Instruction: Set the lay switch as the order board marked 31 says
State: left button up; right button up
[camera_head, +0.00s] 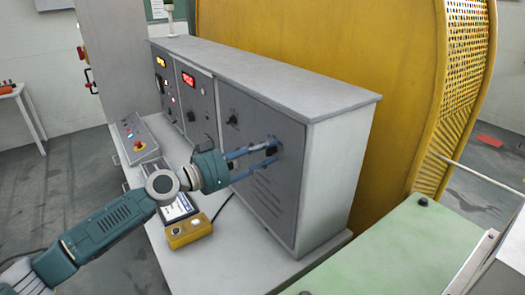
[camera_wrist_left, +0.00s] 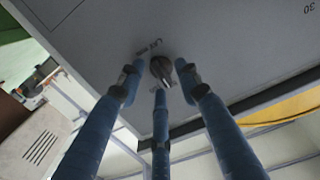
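The lay switch appears to be the dark rotary knob (camera_wrist_left: 162,70) on the grey cabinet's right-hand panel; a small label beside it is too blurred to read. My left gripper (camera_head: 275,148) is at that panel, its blue fingers pointing at the knob. In the left wrist view the fingers of the left gripper (camera_wrist_left: 160,82) stand spread around the knob, with gaps; I cannot tell whether any finger touches it. In the head view the fingers partly hide the knob. No order board marked 31 can be read. My right gripper is not in view.
The grey cabinet (camera_head: 335,165) carries another knob (camera_head: 232,120) and lit displays (camera_head: 188,79). A yellow box (camera_head: 190,232) and a tablet-like screen (camera_head: 178,207) lie below my left arm. A yellow machine guard (camera_head: 400,60) stands behind. A green surface (camera_head: 400,245) is at right.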

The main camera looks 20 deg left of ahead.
pick_arm(q)
grip_shut()
jog(key=shift+n, duration=0.3)
jog(key=shift+w+a+r+n+b, duration=0.1)
jog(key=shift+n+b, duration=0.1)
jog(key=shift+n, duration=1.85)
jog(key=shift+w+a+r+n+b, duration=0.1)
jog(key=shift+n+b, duration=0.05)
jog(key=shift+n, duration=1.9)
jog(key=shift+o, duration=0.6)
grip_release()
